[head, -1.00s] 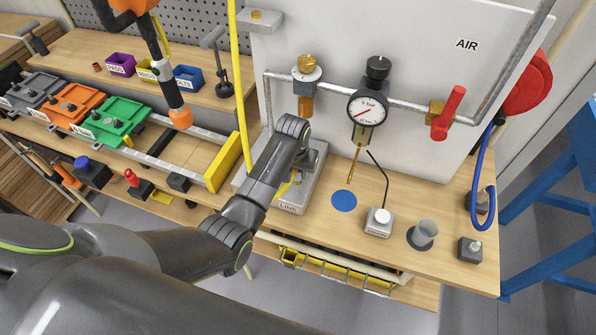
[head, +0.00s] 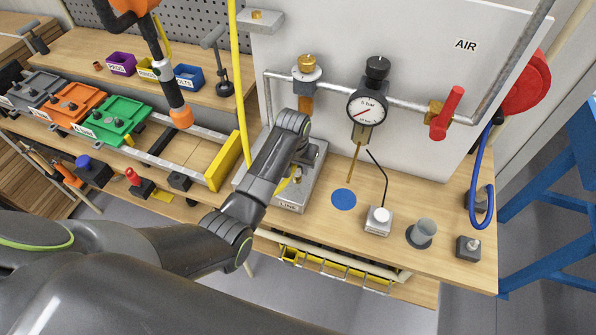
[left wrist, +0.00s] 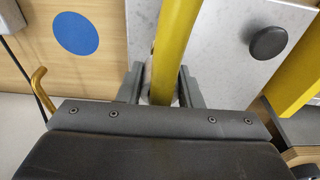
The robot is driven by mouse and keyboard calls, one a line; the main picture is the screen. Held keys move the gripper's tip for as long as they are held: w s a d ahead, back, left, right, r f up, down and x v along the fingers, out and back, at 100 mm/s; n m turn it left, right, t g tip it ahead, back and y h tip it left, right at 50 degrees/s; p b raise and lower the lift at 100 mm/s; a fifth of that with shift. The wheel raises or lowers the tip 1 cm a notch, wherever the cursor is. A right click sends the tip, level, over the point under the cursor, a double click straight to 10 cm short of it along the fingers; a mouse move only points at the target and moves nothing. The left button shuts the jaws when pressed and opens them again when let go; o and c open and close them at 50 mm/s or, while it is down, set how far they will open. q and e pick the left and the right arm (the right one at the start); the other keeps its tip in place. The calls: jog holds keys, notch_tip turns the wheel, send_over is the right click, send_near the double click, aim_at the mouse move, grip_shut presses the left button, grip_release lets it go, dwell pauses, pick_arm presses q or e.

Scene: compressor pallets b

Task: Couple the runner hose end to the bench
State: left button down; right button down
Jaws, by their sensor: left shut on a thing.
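A yellow hose (head: 236,70) hangs from above at the left edge of the white panel. In the left wrist view a yellow hose length (left wrist: 175,40) runs down between the fingers of my left gripper (left wrist: 160,88), which is shut on it. In the head view my left wrist covers most of the gripper, over the grey block marked LINE (head: 310,185) on the bench. The hose end and its contact with the block are hidden. My right gripper is not in view.
The bench (head: 330,228) bears a blue disc (head: 343,198), a small white-topped block (head: 378,220) and a grey cup (head: 422,232). A pressure gauge (head: 367,107) and red-handled valve (head: 447,113) sit on the panel's pipe. Coloured trays (head: 115,118) stand at the left.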

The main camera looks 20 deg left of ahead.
pick_arm(q)
jog(key=shift+r, duration=2)
